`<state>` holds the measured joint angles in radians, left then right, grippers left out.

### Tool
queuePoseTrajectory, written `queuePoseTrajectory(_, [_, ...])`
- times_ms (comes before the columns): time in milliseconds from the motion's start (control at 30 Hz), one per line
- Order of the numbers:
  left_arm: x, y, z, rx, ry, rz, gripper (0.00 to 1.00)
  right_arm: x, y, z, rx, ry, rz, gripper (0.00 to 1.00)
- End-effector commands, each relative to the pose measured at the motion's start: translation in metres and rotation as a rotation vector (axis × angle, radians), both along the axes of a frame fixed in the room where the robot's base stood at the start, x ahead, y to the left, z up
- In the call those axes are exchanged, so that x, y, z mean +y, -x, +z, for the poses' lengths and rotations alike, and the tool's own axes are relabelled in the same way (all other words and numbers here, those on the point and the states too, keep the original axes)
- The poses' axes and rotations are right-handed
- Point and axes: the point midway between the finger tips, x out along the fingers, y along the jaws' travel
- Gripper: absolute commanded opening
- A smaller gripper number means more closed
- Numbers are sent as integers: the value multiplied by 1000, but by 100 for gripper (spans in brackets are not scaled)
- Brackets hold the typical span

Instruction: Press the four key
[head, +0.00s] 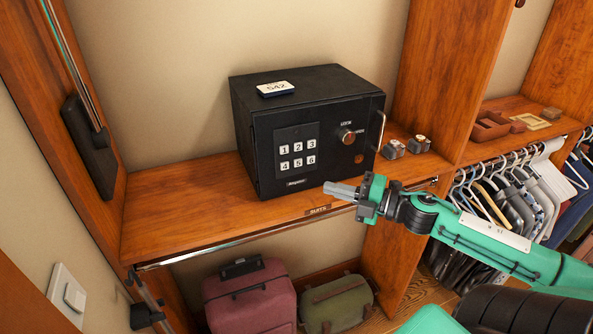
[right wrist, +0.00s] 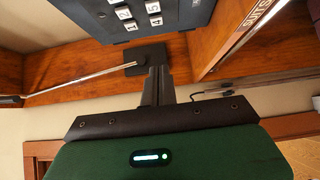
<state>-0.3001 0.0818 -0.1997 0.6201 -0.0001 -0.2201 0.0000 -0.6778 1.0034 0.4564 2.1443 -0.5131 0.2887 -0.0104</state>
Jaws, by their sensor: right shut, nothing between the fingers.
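A black safe (head: 300,125) stands on the wooden shelf. The four key (head: 284,165) is at the lower left of the keypad. My right gripper (head: 327,187) is shut and empty. In the head view its tip shows below and right of the keypad, apart from the keys. My left gripper is not in view.
A card reading 542 (head: 275,88) lies on the safe. A knob (head: 348,137) and a handle (head: 381,130) are on its door's right side. Small metal objects (head: 405,146) stand right of it. Suitcases (head: 250,297) are below the shelf, hanging clothes (head: 515,190) at right.

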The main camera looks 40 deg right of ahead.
Motion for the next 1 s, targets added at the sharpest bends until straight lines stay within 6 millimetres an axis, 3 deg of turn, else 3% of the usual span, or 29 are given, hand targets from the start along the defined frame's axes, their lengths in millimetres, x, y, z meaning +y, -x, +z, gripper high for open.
queuePoseTrajectory(900, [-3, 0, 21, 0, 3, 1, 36, 42, -70, 3, -2, 0, -1, 0])
queuePoseTrajectory(1000, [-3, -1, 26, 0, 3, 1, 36, 39, -80, 3, -2, 0, -3, 0])
